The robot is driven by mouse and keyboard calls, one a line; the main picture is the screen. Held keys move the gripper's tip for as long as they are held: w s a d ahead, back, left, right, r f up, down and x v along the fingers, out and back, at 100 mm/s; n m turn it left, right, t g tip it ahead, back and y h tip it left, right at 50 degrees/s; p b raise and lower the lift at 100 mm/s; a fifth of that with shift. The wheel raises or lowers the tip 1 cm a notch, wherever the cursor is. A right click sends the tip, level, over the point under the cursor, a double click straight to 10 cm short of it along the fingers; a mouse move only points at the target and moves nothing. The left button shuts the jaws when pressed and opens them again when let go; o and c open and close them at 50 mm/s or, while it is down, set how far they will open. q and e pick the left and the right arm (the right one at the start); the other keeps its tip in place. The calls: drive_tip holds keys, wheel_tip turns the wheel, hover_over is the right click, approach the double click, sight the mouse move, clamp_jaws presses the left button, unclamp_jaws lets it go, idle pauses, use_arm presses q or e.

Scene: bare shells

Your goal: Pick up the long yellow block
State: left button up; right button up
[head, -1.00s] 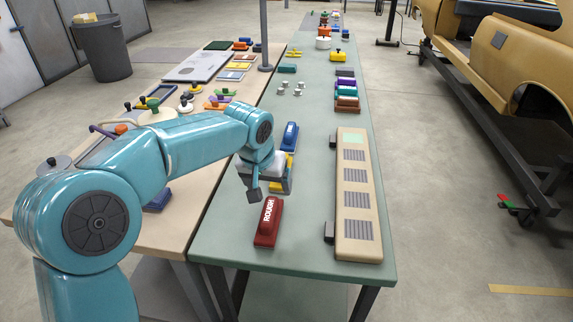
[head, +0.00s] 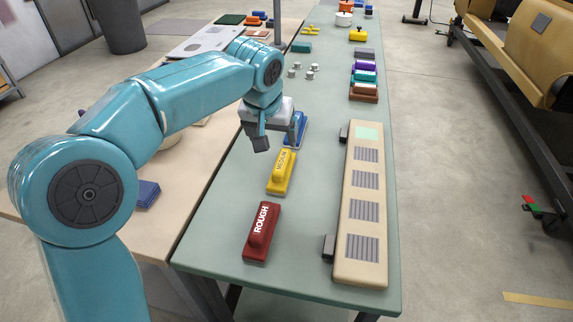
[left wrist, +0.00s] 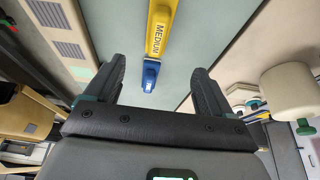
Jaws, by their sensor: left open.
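The long yellow block (head: 281,173), marked MEDIUM, lies on the green table between a red block (head: 261,231) marked ROUGH and a blue block (head: 297,130). My left gripper (head: 262,142) is just beyond the yellow block in the head view, above the table, and partly covers the blue block. In the left wrist view my left gripper (left wrist: 158,68) is open with nothing between its fingers. The yellow block (left wrist: 161,28) shows beyond the fingertips, and the blue block (left wrist: 150,76) shows between the fingers, lower down. My right gripper is not in view.
A long beige panel (head: 362,216) with grey grilles lies along the table's right side. Four-legged-looking small grey knobs (head: 312,68) and stacked coloured blocks (head: 364,80) are farther back. The green table (head: 222,215) is bare left of the red block.

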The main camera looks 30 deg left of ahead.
use_arm(q)
hover_over(282, 161)
drive_tip(key=s, duration=0.3)
wheel_tip(282, 161, down, 8)
drive_tip(key=shift+s+f+b, duration=0.15)
drive_tip(key=shift+f+b, duration=0.1)
drive_tip(key=shift+b, duration=0.05)
drive_tip(key=shift+f, duration=0.35)
drive_tip(key=x, duration=0.3)
drive_tip(key=w+x, duration=0.1)
drive_tip(key=x, duration=0.2)
drive_tip(key=shift+w+d+r+p, duration=0.15)
drive_tip(key=shift+w+d+p, duration=0.05)
drive_tip(key=shift+w+p, duration=0.1)
drive_tip(key=shift+s+r, duration=0.1)
drive_tip(key=shift+s, duration=0.05)
drive_tip(key=shift+c, duration=0.3)
drive_tip(key=c, duration=1.2)
